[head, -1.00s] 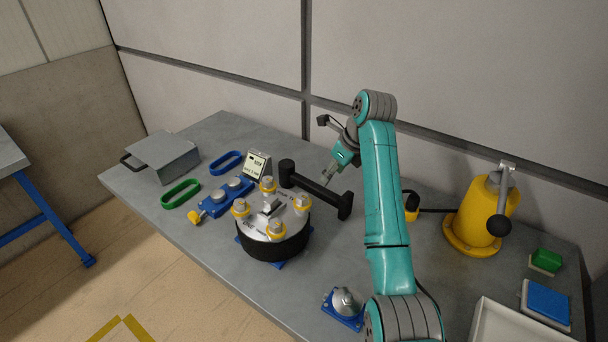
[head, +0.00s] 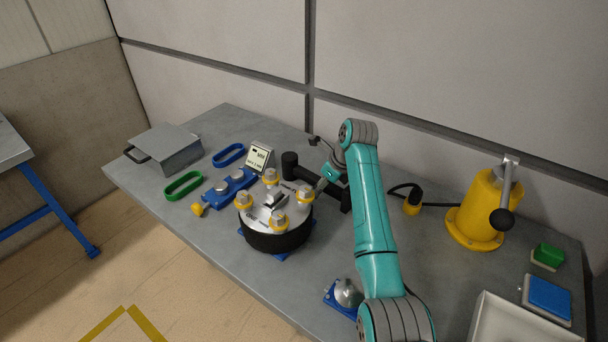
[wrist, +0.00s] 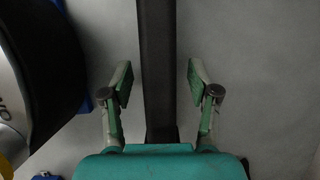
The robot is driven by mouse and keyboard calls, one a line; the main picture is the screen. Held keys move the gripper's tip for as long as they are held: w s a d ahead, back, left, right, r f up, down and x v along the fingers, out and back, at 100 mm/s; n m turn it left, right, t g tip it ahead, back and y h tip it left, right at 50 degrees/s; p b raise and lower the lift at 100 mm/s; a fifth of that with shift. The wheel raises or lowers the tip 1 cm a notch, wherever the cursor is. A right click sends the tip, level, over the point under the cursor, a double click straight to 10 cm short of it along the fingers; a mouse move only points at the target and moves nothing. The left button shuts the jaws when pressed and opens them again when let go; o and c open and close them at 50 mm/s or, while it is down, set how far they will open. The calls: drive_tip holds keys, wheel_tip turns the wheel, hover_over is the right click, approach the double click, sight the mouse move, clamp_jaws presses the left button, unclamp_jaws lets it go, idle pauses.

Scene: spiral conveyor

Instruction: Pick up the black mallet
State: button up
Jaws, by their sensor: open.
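The black mallet (head: 291,166) lies on the grey table behind the round drum, partly hidden by my arm in the head view. In the wrist view its straight black handle (wrist: 157,40) runs up the picture between my two fingers. My gripper (wrist: 160,82) is open, with one green-tipped finger on each side of the handle and a gap on both sides.
The round black drum (head: 272,236) with yellow-ringed posts stands just in front of the mallet. A small display (head: 259,157) stands behind to the left. A yellow lever press (head: 480,210) and a yellow-black plug (head: 412,203) are to the right. The wall runs behind.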

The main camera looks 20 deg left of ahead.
clamp_jaws()
drive_tip(key=shift+r, duration=0.15)
wheel_tip(320, 180, up, 10)
drive_tip(key=shift+f, duration=0.1)
idle(0.6)
